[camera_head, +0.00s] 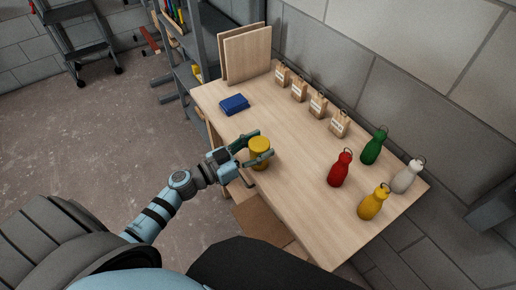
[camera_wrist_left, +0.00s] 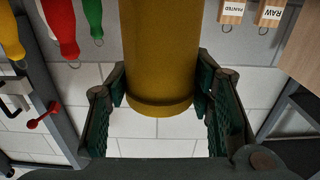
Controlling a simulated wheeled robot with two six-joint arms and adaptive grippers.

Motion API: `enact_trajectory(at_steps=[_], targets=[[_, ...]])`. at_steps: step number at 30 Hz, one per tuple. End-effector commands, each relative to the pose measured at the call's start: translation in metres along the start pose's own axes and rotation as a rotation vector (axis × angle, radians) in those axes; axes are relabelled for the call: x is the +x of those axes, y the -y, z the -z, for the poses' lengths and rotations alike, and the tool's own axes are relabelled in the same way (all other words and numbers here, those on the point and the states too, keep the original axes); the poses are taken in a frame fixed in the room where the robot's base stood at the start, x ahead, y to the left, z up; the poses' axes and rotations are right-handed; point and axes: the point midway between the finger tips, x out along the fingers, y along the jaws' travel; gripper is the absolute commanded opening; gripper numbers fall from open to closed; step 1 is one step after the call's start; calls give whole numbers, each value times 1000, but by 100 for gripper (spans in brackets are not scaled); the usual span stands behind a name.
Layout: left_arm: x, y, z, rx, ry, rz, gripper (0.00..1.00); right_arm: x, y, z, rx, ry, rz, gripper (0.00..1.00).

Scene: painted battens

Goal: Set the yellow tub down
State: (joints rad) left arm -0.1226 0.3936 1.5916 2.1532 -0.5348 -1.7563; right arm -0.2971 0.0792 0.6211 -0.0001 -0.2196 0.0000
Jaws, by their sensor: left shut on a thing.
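The yellow tub (camera_head: 260,153) is a plain cylinder near the front edge of the wooden table (camera_head: 290,185). My left gripper (camera_head: 256,144) is shut on it, with one finger on each side. The left wrist view shows the tub (camera_wrist_left: 162,55) upright between the two green finger pads of the left gripper (camera_wrist_left: 165,90). I cannot tell whether its base touches the table top. My right gripper is not in view.
A blue object (camera_head: 234,104) lies to the left. Several labelled wooden blocks (camera_head: 318,105) line the wall side. Red (camera_head: 340,168), green (camera_head: 374,147), grey (camera_head: 407,177) and yellow (camera_head: 373,203) bottle shapes stand at right. Boards (camera_head: 246,56) lean at the far end. The table middle is clear.

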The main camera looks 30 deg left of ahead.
Motion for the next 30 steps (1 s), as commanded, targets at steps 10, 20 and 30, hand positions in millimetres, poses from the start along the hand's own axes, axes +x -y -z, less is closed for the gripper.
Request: enact_trajectory(at_steps=[10,20,30], targets=[[0,0,0,2,2,1,57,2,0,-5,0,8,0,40],[0,0,0,2,2,1,68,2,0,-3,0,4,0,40],[-45,0,-8,6,9,-3,68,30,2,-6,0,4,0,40]])
